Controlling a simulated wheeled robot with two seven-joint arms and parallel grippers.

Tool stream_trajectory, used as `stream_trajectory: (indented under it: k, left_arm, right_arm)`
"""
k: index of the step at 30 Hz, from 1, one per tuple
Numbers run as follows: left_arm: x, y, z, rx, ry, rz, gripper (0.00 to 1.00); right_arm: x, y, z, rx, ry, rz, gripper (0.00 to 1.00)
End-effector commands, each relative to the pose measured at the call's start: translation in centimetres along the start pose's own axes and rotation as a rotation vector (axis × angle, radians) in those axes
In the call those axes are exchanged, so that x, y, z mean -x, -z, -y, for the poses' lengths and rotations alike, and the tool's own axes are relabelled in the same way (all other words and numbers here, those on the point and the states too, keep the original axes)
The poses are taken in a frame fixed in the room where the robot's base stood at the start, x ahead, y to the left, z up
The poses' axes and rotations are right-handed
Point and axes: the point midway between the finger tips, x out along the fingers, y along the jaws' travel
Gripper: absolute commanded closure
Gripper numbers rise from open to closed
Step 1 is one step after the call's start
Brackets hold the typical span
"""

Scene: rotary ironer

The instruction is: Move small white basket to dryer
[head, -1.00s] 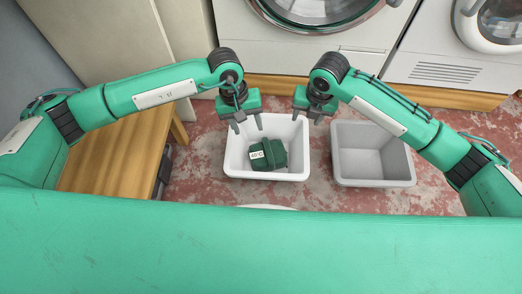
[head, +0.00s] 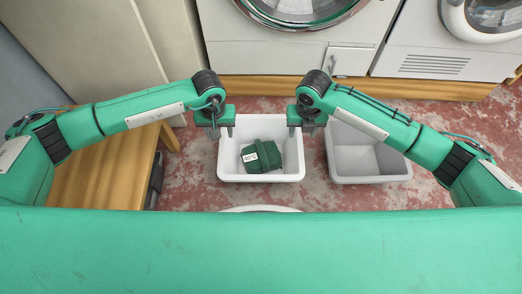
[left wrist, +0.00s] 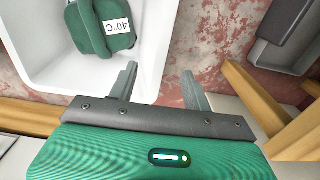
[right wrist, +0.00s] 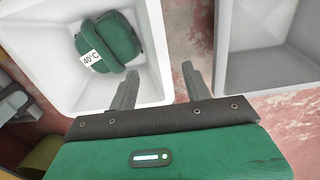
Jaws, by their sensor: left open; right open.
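The small white basket (head: 261,178) stands on the floor in the middle of the head view. A dark green bundle (head: 262,157) with a white temperature label lies in it. My left gripper (head: 221,132) is open at the basket's left rim, and my right gripper (head: 302,130) is open at its right rim. In the left wrist view the basket wall (left wrist: 163,45) lies between the open fingers. In the right wrist view the rim (right wrist: 158,75) also lies between the fingers. I cannot tell whether the fingers touch it.
A grey basket (head: 369,180) stands close on the right. A white machine with a big round door (head: 300,60) stands behind, and another white machine (head: 440,62) is at the right. I cannot tell which is the dryer. A wooden bench (head: 112,180) is at the left.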

Motion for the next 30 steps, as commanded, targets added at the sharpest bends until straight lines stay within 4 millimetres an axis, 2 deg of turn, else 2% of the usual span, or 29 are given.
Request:
stream_trajectory:
  k: [1,6,12,18,26,30]
  left_arm:
    - [-1.2,-0.1,-0.1,0.002,0.000,0.003,0.51]
    - [-4.3,0.0,-0.1,0.001,0.000,0.002,0.51]
    - [-6.8,0.0,-0.1,0.000,-0.001,0.000,0.51]
    - [-7.7,0.0,-0.1,0.000,-0.001,0.000,0.51]
    - [-7.8,0.0,-0.1,0.000,-0.001,-0.001,0.51]
    - [-7.8,0.0,-0.1,0.000,-0.001,-0.001,0.78]
  right_arm:
    - [-1.2,0.1,0.0,-0.001,0.000,-0.004,0.51]
    - [-4.3,0.1,0.0,-0.001,0.000,-0.003,0.51]
    - [-6.8,0.1,0.0,-0.001,0.000,-0.002,0.51]
    - [-7.8,0.0,0.0,0.000,-0.001,0.001,0.51]
    - [-7.8,0.0,0.0,0.001,-0.001,0.000,0.51]
    - [-7.8,0.0,0.0,0.000,-0.001,0.000,0.78]
